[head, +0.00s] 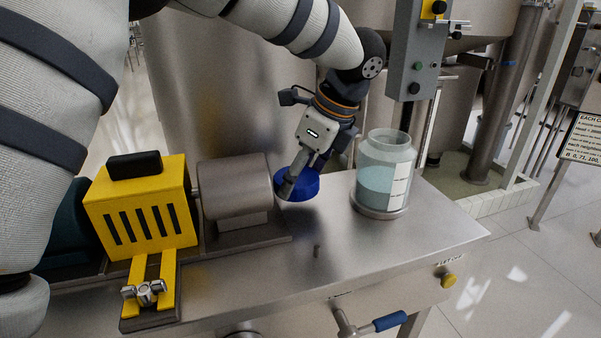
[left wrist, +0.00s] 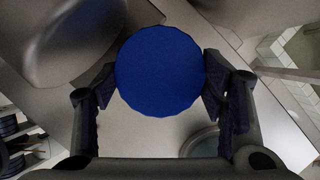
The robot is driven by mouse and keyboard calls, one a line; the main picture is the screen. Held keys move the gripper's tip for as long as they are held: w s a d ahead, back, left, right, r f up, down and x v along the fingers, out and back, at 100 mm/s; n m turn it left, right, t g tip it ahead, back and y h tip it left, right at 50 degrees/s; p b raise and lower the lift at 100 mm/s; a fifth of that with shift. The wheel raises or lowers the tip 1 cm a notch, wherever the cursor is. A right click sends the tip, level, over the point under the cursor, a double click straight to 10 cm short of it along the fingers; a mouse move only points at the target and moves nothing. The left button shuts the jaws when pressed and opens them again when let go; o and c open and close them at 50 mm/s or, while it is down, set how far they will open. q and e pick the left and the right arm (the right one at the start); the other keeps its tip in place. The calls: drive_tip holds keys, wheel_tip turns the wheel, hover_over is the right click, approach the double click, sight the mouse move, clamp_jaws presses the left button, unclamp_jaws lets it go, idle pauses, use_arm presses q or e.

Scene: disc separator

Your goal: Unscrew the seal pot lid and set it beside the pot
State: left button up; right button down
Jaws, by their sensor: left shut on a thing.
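The seal pot (head: 375,190) is a clear jar with pale blue liquid and a white label. It stands upright and open-topped at the right part of the steel table. My left gripper (head: 296,184) is shut on the blue round lid (head: 306,186), left of the pot and apart from it. In the left wrist view the lid (left wrist: 160,70) sits between the two fingers. The pot's rim (left wrist: 203,141) shows partly at the lower right there. I cannot tell whether the lid touches the table. My right gripper is not in view.
A grey cylindrical housing (head: 234,187) stands close left of the lid, with a yellow slotted guard (head: 142,207) further left. The table (head: 375,245) is clear in front of the pot. A grey control post (head: 411,50) stands behind.

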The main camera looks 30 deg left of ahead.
use_arm(q)
drive_tip(key=shift+f, duration=1)
drive_tip(key=o, duration=2)
drive_tip(key=v, duration=0.5)
drive_tip(key=a+v, duration=0.1)
drive_tip(key=v, duration=0.5)
drive_tip(key=a+v, duration=0.1)
drive_tip(key=v, duration=0.4)
drive_tip(key=shift+d+r, duration=0.15)
drive_tip(key=shift+r, duration=0.55)
drive_tip(key=shift+f, duration=0.1)
